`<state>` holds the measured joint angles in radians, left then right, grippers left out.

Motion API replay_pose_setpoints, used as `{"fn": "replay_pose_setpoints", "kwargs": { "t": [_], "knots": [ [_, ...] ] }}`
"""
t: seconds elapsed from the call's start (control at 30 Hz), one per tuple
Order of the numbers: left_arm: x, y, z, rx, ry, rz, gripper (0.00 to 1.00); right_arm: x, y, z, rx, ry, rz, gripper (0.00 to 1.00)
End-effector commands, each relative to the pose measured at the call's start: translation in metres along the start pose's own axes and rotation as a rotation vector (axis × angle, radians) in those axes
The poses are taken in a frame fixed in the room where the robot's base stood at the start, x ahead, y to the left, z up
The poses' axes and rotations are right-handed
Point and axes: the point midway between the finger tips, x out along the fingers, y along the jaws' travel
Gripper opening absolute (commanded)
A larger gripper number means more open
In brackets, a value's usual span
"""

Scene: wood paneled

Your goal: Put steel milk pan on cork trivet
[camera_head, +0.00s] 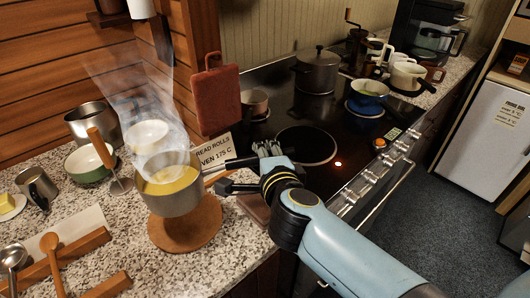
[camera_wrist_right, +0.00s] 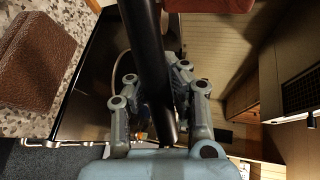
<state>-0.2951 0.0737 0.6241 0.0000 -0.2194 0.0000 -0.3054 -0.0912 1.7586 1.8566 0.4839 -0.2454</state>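The steel milk pan (camera_head: 172,196) holds a yellow liquid and steams. It is upright over the round cork trivet (camera_head: 190,236), covering the trivet's back left part. I cannot tell whether its base touches the cork. My right gripper (camera_head: 238,172) is at the pan's handle, to the right of the pan. In the right wrist view the dark handle (camera_wrist_right: 152,60) passes between the fingers of the right gripper (camera_wrist_right: 160,105), which are closed around it. My left gripper is not in view.
Left of the pan are a green bowl (camera_head: 88,162), a whisk and a steel jug (camera_head: 37,187). A wooden rack (camera_head: 98,240) with spoons is at the front left. A recipe card (camera_head: 216,152) stands behind. The hob (camera_head: 305,125) has a bare burner and several pots.

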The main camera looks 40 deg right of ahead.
Motion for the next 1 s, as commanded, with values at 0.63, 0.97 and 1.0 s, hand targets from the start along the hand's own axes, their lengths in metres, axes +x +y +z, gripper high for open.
{"fn": "replay_pose_setpoints", "kwargs": {
  "t": [0.63,0.97,1.0],
  "knots": [
    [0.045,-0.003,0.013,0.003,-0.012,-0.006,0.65,0.017,0.059,-0.002,0.002,-0.001,-0.001,0.00],
    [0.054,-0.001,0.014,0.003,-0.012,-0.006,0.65,0.022,0.074,-0.002,0.003,-0.001,-0.002,0.00],
    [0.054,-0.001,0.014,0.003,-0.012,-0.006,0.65,0.022,0.075,-0.002,0.003,-0.001,-0.002,0.00]
  ]
}}
